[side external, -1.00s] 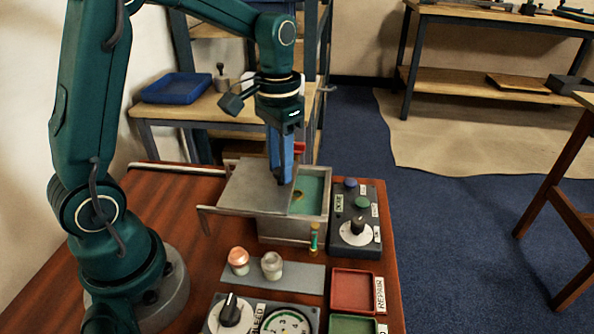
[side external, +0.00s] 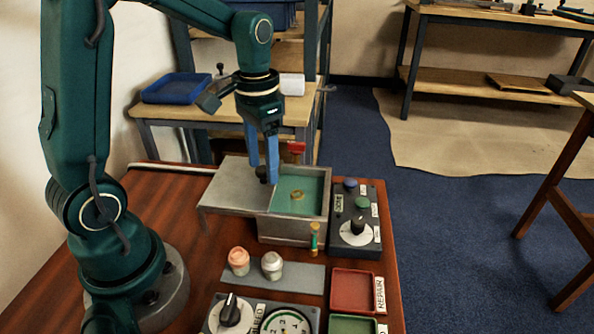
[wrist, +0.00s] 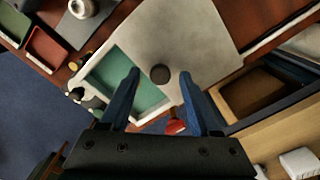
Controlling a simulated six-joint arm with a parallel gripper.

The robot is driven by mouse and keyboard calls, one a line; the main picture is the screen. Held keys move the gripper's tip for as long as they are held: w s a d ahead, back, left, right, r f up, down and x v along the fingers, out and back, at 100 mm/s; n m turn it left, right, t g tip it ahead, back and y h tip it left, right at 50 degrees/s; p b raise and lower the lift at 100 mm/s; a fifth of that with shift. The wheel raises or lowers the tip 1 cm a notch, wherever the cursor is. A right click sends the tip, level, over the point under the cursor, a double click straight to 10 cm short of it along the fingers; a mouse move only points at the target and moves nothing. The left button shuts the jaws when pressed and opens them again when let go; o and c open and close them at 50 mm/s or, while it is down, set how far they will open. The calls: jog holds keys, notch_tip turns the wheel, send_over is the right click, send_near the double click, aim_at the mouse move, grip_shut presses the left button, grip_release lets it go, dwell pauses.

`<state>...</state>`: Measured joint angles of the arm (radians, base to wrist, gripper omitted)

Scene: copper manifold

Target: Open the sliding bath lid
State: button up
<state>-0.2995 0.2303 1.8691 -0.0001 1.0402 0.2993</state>
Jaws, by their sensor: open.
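The sliding bath lid (side external: 236,187) is a flat grey plate lying on the bath (side external: 292,230), a grey box with green liquid inside. The lid covers the left part; the right part is uncovered and shows a small brass-coloured ring (side external: 297,195) in the liquid. A dark round knob (wrist: 160,74) stands near the lid's edge in the wrist view. My gripper (side external: 264,178) has blue fingers pointing down at the knob. In the wrist view my gripper (wrist: 159,73) is open, one finger on each side of the knob, with gaps visible.
A control box (side external: 357,228) with a dial and buttons stands right of the bath. A red tray (side external: 353,290) and two capped jars (side external: 271,265) are in front. A red object (side external: 297,147) is behind the bath.

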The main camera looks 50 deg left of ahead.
jog(key=shift+r, duration=2.55)
jog(key=shift+d+r, duration=0.1)
jog(key=s+d+t, duration=0.5)
jog(key=s+d, duration=0.2)
jog(key=s, duration=0.2)
jog(key=shift+s+d+r+t, duration=0.2)
jog(key=shift+s+r+t, duration=0.05)
jog(key=shift+s+t, duration=0.05)
